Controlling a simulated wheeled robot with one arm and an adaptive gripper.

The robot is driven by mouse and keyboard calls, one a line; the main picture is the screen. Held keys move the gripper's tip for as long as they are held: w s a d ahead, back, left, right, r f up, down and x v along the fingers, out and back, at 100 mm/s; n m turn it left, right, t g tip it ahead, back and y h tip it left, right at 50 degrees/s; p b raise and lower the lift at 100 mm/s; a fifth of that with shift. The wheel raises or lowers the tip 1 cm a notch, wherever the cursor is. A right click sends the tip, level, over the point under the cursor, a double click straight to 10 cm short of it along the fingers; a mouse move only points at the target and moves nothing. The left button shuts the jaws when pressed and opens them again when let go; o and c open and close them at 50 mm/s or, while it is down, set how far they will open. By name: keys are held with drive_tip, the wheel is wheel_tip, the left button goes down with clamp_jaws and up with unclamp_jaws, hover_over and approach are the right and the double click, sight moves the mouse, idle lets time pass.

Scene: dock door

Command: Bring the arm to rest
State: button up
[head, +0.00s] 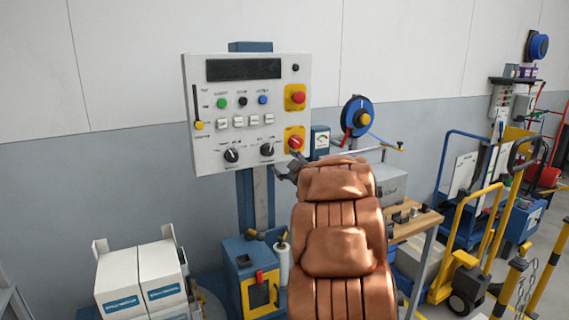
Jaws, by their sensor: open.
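My arm, in a brown padded cover, rises from the bottom of the head view in front of the control panel's post. My gripper (287,170) shows only as a dark part past the arm's upper left end. It is open, and most of it is hidden behind the cover. It appears just below the lower right corner of the grey control panel (222,163), near a red knob (295,143) on a yellow plate. I cannot tell whether it touches anything. Nothing is seen held in it.
The panel carries a dark display (243,69), coloured buttons and black knobs. White boxes (140,280) stand at lower left. A blue cabinet (240,262) stands left of my arm. A wooden bench (415,225), blue reel (357,116) and yellow hand truck (462,240) are to the right.

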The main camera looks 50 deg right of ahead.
drive_tip(key=shift+a, duration=0.1)
idle(0.4)
drive_tip(key=s+a+f+m+g+p, duration=0.15)
drive_tip(key=s+a+f+g, duration=0.3)
drive_tip(key=a, duration=0.55)
drive_tip(key=s+a+f+m+g+y, duration=0.1)
drive_tip(key=s+a+f+m+g, duration=0.3)
drive_tip(key=a, duration=0.5)
drive_tip(key=s+a+f+m+g+p, duration=0.1)
drive_tip(key=s+a+f+g, duration=0.2)
drive_tip(key=s+a, duration=0.5)
drive_tip(key=s+a+f+n+g+y, duration=0.1)
drive_tip(key=s+a+f+g+y, duration=0.1)
drive_tip(key=s+a, duration=0.8)
drive_tip(key=s+a+f+n+g+y, duration=0.1)
drive_tip(key=s+a+g, duration=0.4)
drive_tip(key=s+a, duration=0.6)
drive_tip(key=shift+s+f+y, duration=0.5)
drive_tip(key=shift+s+y, duration=0.05)
drive_tip(key=shift+y, duration=0.35)
